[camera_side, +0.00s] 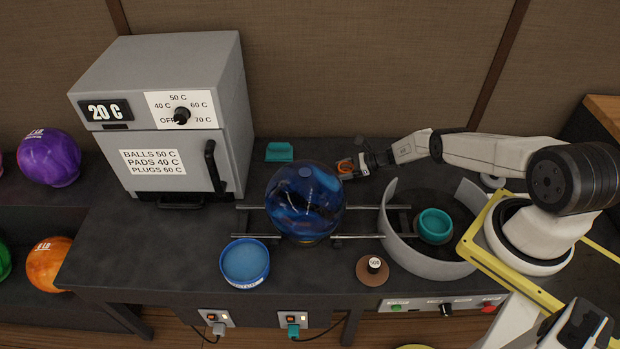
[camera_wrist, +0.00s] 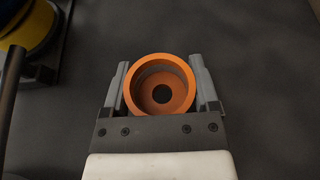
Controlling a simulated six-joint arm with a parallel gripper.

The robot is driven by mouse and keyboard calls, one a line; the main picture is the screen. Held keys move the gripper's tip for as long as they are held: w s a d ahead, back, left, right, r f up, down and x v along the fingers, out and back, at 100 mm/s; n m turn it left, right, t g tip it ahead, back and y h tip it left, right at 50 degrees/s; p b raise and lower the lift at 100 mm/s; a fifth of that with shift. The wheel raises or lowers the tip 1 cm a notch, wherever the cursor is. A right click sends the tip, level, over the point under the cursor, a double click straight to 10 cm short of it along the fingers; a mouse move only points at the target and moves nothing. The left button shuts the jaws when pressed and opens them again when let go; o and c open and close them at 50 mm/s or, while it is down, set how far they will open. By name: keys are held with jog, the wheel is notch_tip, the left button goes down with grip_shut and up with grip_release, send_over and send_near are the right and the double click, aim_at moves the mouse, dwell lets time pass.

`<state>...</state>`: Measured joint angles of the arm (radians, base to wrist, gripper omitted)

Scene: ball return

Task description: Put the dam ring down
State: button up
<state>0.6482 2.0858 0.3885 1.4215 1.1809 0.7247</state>
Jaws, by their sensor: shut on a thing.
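My gripper (camera_wrist: 160,88) is shut on the orange dam ring (camera_wrist: 160,61), a short round cup-like ring with a dark hole at its centre. In the wrist view both grey fingers press its sides and its open top faces the camera. In the side view the ring (camera_side: 346,166) shows small and partly hidden at my gripper (camera_side: 352,166), just right of the blue bowling ball (camera_side: 303,201). The dark table top (camera_wrist: 255,60) is below the ring; I cannot tell whether they touch.
The ball rests at the rails (camera_side: 360,207). A curved grey wall (camera_side: 398,243) surrounds a teal cup (camera_side: 435,223) at right. A blue tub (camera_side: 245,263) and a brown disc (camera_side: 372,270) stand in front. The grey oven (camera_side: 165,115) is at left; a teal block (camera_side: 279,152) lies behind the ball.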

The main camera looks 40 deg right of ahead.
jog(key=o, duration=1.1)
jog(key=shift+s+d, duration=0.1)
jog(key=shift+d, duration=0.05)
jog(key=shift+v, duration=3.75)
